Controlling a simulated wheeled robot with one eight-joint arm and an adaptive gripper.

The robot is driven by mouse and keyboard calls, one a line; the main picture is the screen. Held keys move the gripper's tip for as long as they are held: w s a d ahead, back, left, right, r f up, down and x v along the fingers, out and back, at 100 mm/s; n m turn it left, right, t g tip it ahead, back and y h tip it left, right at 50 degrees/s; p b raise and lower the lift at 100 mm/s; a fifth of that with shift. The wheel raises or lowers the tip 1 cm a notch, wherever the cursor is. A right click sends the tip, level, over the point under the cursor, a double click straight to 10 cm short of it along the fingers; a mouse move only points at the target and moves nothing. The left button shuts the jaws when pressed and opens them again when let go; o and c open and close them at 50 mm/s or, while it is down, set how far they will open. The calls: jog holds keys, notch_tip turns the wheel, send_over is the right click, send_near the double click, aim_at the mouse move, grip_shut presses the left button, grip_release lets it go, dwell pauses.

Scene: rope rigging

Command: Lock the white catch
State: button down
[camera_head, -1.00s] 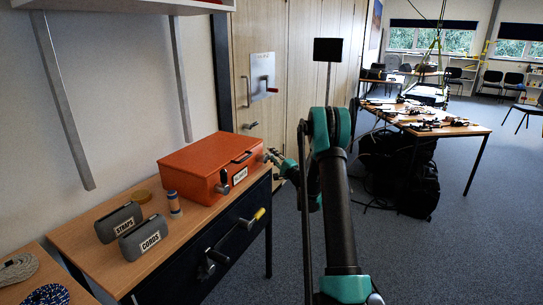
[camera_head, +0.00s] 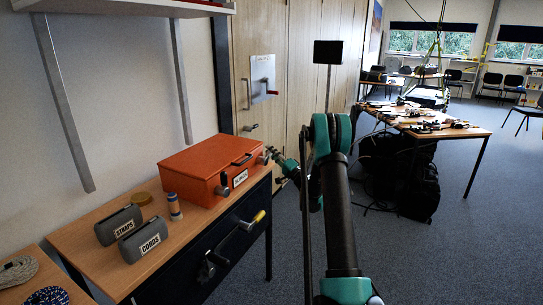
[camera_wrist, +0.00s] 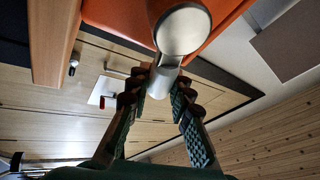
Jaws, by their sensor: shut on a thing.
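The orange case (camera_head: 205,170) sits shut on the wooden bench top (camera_head: 165,232), with a white label (camera_head: 240,178) on its front. A pale grey-white catch (camera_wrist: 182,30) with a round end is at the case's front edge, large in the wrist view. Its near end (camera_head: 262,160) shows small at the case's right front corner in the head view. My gripper (camera_wrist: 162,82) is shut on this catch, its fingers on either side of the lower part. The gripper (camera_head: 271,153) is small and partly hidden in the head view. A second grey catch (camera_head: 222,189) sits at the left of the front.
Grey cases marked STRAPS (camera_head: 118,225) and CORDS (camera_head: 143,241), a blue-and-tan cylinder (camera_head: 174,206) and a yellow roll (camera_head: 141,198) stand left of the case. Open floor lies to the right.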

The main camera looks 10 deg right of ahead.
jog(key=shift+s+a+r+n+g+y, duration=0.1)
jog(key=shift+s+r+n+g+y, duration=0.15)
jog(key=shift+n+y, duration=0.55)
jog(key=shift+s+a+r+n+g+y, duration=0.1)
jog(key=shift+r+n+g+y, duration=0.2)
jog(key=shift+n, duration=0.9)
jog(key=shift+r, duration=0.1)
jog(key=c, duration=1.3)
grip_release()
jog(key=shift+c, duration=0.2)
jog(key=v, duration=1.2)
